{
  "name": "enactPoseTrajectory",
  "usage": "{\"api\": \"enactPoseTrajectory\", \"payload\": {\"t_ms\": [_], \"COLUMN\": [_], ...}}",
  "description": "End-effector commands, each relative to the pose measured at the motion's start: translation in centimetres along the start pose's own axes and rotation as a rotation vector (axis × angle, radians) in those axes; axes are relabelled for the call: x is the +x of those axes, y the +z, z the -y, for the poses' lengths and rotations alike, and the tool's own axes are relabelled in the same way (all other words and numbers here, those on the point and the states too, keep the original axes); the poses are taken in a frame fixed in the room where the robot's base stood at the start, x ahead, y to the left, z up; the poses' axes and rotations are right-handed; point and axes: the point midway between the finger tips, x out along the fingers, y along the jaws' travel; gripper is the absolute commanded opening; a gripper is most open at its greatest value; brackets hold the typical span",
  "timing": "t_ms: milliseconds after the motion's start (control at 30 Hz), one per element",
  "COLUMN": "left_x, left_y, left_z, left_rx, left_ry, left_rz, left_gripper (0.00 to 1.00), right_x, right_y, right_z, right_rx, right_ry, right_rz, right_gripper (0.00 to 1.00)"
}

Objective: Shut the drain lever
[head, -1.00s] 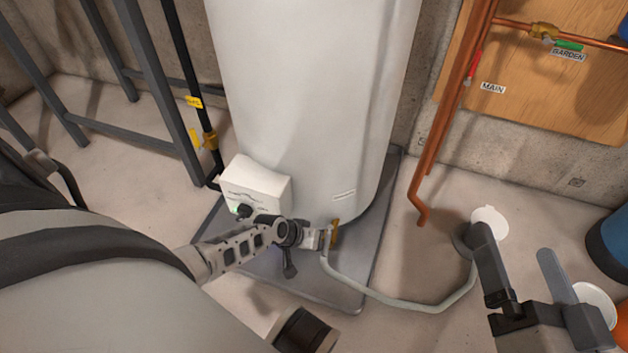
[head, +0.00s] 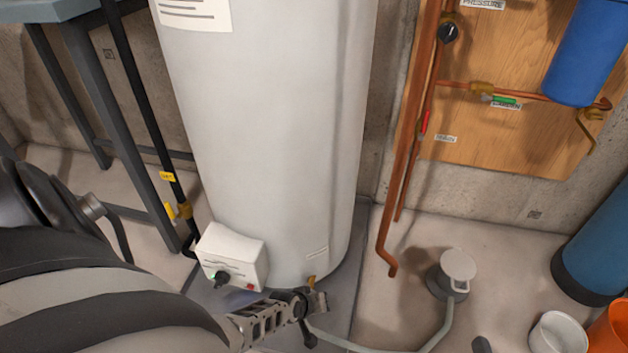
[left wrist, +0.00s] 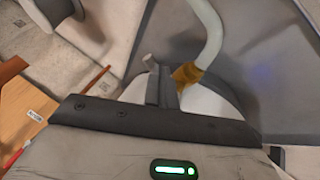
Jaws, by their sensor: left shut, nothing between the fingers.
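The brass drain valve (head: 311,281) sits low on the front of the white water heater (head: 270,130). In the left wrist view the brass valve (left wrist: 187,74) shows with the pale hose (left wrist: 210,30) running from it. I cannot make out its lever's position. My left gripper (head: 319,301) is shut and empty, right beside the valve. In the left wrist view its fingers (left wrist: 160,88) lie close to the valve's brass; I cannot tell whether they touch. Of my right gripper only a dark fingertip (head: 482,345) shows at the bottom edge.
A white control box (head: 232,255) with a dark knob is on the heater's lower left. The hose leads right to a floor drain (head: 455,275). Copper pipes (head: 390,230) stand right of the heater. A white bucket (head: 557,335) and an orange bucket (head: 612,330) are at the lower right.

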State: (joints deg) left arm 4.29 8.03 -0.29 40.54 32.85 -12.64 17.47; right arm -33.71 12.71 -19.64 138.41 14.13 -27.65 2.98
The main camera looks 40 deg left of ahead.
Motion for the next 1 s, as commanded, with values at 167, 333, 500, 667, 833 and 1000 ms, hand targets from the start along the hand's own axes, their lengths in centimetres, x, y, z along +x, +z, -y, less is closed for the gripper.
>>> {"api": "enactPoseTrajectory", "payload": {"t_ms": [167,333,500,667,833,1000], "left_x": [0.8,1.4,1.8,2.1,2.2,2.3], "left_y": [0.2,-0.2,-0.7,-1.1,-1.4,-1.6], "left_z": [-1.3,-2.1,-2.5,-2.8,-3.0,-3.1], "left_rx": [0.002,0.002,0.002,0.003,0.003,0.003], "left_ry": [0.003,0.003,0.002,0.001,0.001,0.002], "left_rz": [0.011,0.01,0.009,0.008,0.006,0.004], "left_gripper": [0.0,0.0,0.0,0.0,0.0,0.0], "right_x": [0.1,0.1,0.1,0.1,0.1,0.1], "right_y": [0.2,0.3,0.1,-0.3,-0.5,-0.5], "right_z": [0.0,0.1,0.2,0.3,0.4,0.5], "right_rx": [0.01,0.024,0.033,0.039,0.047,0.051], "right_ry": [-0.004,-0.012,-0.019,-0.025,-0.029,-0.03], "right_rz": [-0.002,-0.008,-0.019,-0.032,-0.039,-0.04], "right_gripper": [1.0,1.0,1.0,1.0,1.0,1.0]}}
